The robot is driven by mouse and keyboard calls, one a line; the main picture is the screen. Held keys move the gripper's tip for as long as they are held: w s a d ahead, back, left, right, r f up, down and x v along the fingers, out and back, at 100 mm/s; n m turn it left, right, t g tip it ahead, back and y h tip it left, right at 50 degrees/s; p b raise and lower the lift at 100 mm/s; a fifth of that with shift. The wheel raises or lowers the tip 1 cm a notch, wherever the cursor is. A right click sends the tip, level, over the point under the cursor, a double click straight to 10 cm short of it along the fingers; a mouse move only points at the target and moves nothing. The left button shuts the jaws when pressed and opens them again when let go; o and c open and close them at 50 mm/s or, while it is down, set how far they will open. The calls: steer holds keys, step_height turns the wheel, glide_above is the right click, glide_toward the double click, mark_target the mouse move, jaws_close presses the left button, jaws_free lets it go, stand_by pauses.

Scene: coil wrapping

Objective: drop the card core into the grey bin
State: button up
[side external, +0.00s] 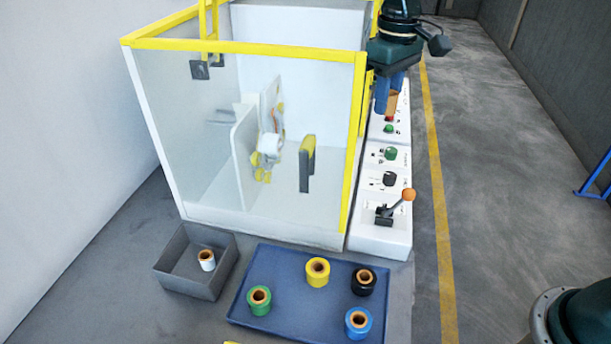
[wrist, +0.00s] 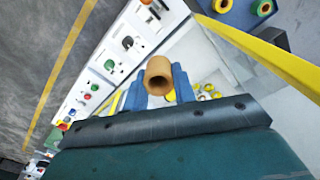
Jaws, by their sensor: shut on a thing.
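The card core (side external: 392,103) is a bare brown tube. My gripper (side external: 387,96), with blue fingers, is shut on it, high over the far part of the control panel. In the wrist view the core (wrist: 159,75) sits between the two blue fingers, with its open end toward the camera. The grey bin (side external: 182,283) stands on the floor at the front left, well apart from my gripper. A small white roll with a brown core (side external: 207,260) stands inside the bin.
The wrapping machine's cabinet with yellow frame (side external: 357,130) stands between my gripper and the bin. The white control panel (side external: 379,229) has an orange-knobbed lever (side external: 408,194). A blue tray (side external: 290,275) holds yellow, black, green and blue rolls.

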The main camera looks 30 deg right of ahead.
steer(key=s+a+r+n, duration=0.3)
steer(key=a+r+n, duration=0.3)
steer(key=a+r, duration=0.3)
steer(key=s+a+r+n, duration=0.4)
steer(key=a+r+n, duration=0.25)
steer(key=r, duration=0.35)
steer(key=w+a+f+m, duration=0.2)
steer(key=w+a+f, duration=0.8)
steer(key=a+f, duration=0.35)
steer(key=w+a+f+m, duration=0.1)
steer(key=a+f, duration=0.3)
steer(key=f, duration=0.8)
steer(key=w+a+f+m, duration=0.1)
steer(key=a+f, duration=0.3)
steer(key=f, duration=0.8)
steer(key=shift+w+a+m, duration=0.25)
steer(key=shift+a+m, duration=0.05)
steer(key=shift+m, duration=0.25)
steer(key=shift+f, duration=3.9)
steer(key=shift+f, duration=0.3)
